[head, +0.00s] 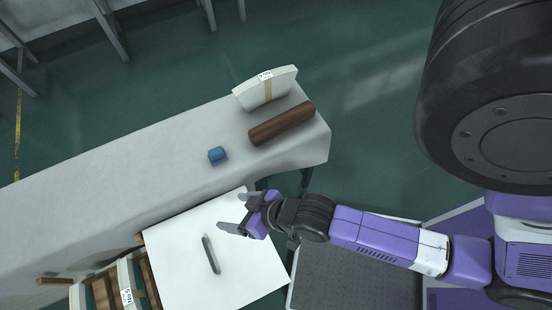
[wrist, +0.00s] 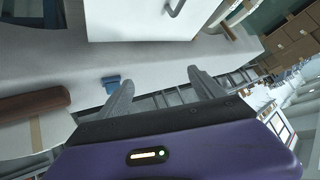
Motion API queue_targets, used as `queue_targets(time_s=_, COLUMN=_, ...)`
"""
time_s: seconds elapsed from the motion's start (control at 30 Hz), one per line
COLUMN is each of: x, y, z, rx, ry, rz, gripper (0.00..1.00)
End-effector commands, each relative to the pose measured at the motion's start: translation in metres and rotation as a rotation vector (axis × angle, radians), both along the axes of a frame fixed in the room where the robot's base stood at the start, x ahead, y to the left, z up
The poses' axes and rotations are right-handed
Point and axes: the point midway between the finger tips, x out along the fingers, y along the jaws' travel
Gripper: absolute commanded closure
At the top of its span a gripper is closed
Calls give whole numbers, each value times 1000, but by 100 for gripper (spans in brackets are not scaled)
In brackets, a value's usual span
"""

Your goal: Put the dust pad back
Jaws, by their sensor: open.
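A small blue block (head: 217,155), which may be the dust pad, lies on the long grey table (head: 110,178). It also shows in the wrist view (wrist: 112,84), close to the left finger in the picture; they look apart. My gripper (head: 231,211) is open and empty, with its fingers spread. The wrist view shows the panel (wrist: 125,22) beyond the fingers. I cannot tell the gripper's height above it.
A dark brown roll (head: 282,123) lies right of the blue block. A white, strapped, labelled pack (head: 266,88) stands behind the roll. Wooden crates (head: 127,280) with labels are at the lower left. The table's left stretch is clear.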

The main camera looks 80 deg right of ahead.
Motion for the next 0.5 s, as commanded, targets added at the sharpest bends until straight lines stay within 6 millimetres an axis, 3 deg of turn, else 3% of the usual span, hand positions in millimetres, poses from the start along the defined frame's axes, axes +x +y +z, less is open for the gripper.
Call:
queue_targets(time_s=0.03, x=-20, y=3, z=15, rx=-29, ry=-36, rz=27, gripper=23)
queue_targets(time_s=0.2, x=-62, y=4, z=83, rx=-143, ry=-196, rz=112, gripper=23)
queue_targets(time_s=0.4, x=-93, y=2, z=159, rx=-253, ry=-353, rz=202, gripper=23)
queue_targets(time_s=0.5, x=-100, y=1, z=183, rx=-285, ry=-402, rz=229, gripper=23)
